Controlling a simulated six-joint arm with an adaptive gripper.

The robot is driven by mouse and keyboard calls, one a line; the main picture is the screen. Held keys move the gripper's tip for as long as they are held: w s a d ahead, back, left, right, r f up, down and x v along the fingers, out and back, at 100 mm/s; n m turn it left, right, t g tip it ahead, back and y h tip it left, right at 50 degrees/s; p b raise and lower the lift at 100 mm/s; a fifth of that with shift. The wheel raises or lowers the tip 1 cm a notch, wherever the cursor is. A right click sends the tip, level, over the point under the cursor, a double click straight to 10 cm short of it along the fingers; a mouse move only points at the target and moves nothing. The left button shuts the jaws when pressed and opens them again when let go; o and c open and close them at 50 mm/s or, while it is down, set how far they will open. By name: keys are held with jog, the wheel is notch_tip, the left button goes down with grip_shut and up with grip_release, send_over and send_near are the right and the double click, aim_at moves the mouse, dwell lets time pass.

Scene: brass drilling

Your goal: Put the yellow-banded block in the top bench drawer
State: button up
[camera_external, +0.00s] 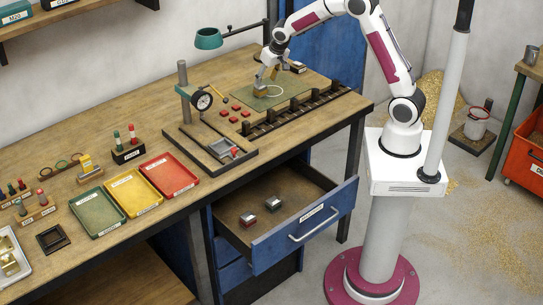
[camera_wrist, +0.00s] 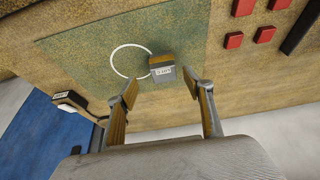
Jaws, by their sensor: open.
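A small dark grey block (camera_wrist: 161,72) with a white label sits on the green mat (camera_wrist: 85,55) beside a white ring in the wrist view. A tan-yellow edge shows on it, but I cannot clearly make out a full band. My gripper (camera_wrist: 168,88) is open, its two fingertips just short of the block and on either side of it. In the outside view my gripper (camera_external: 262,87) is low over the mat (camera_external: 285,87) at the back of the bench, partly hiding the block. The top bench drawer (camera_external: 305,228) is pulled open, with two small blocks (camera_external: 248,219) (camera_external: 273,203) inside.
Several red pieces (camera_external: 234,119) lie left of the mat. A dark slotted rail (camera_external: 300,108) runs along the bench front. A dial gauge stand (camera_external: 202,101) and green lamp (camera_external: 208,38) stand to the left. Green, yellow and red trays (camera_external: 169,175) lie further left. The drawer has free floor room.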

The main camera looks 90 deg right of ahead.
aim_at(261, 86)
jog(key=shift+w+d+f, duration=0.1)
jog(key=shift+f, duration=0.3)
jog(key=shift+f, duration=0.1)
jog(key=shift+w+x, duration=0.15)
jog(key=shift+x, duration=1.1)
jog(key=shift+w+x, duration=0.15)
jog(key=shift+x, duration=1.1)
grip_shut()
